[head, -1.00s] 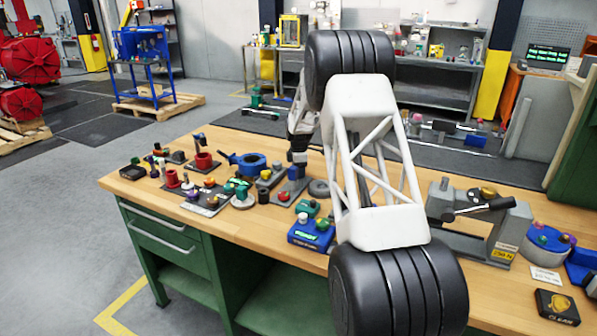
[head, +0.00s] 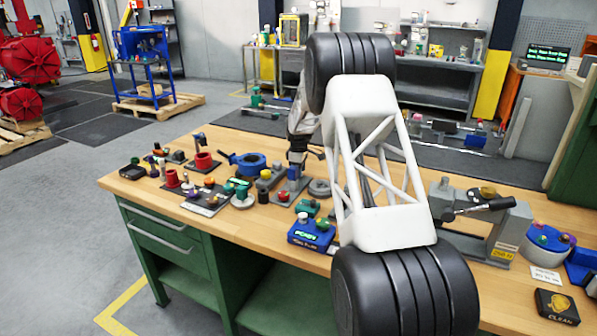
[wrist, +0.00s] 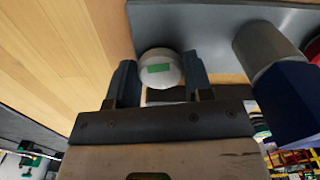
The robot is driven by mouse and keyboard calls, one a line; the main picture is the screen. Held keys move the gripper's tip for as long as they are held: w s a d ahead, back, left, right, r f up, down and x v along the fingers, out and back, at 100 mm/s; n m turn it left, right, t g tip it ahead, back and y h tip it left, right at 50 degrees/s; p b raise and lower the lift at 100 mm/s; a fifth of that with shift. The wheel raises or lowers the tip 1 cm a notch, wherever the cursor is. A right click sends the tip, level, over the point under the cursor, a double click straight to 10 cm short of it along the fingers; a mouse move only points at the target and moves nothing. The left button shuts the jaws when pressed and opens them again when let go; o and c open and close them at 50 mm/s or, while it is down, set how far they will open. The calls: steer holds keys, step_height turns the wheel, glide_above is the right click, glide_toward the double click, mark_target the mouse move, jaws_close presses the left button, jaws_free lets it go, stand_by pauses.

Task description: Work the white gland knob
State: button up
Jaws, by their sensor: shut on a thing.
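The white gland knob (wrist: 160,70) is a round white cap with a green rectangle on its top, seen from above in the wrist view. It sits at the edge of a grey plate (wrist: 205,25). My gripper (wrist: 160,80) has one dark finger on each side of the knob and is shut on it. In the head view my gripper (head: 297,158) is at the middle of the bench, low over the grey plate (head: 287,194); the knob cannot be made out there.
A grey fitting with a dark blue body (wrist: 290,95) stands close to my right finger in the wrist view. A blue box (head: 311,233) with coloured knobs stands nearer the bench's front edge. Bare wood (wrist: 45,50) lies left of the knob.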

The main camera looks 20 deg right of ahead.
steer(key=o, duration=0.9)
steer(key=shift+r, duration=0.15)
steer(key=shift+r, duration=3.75)
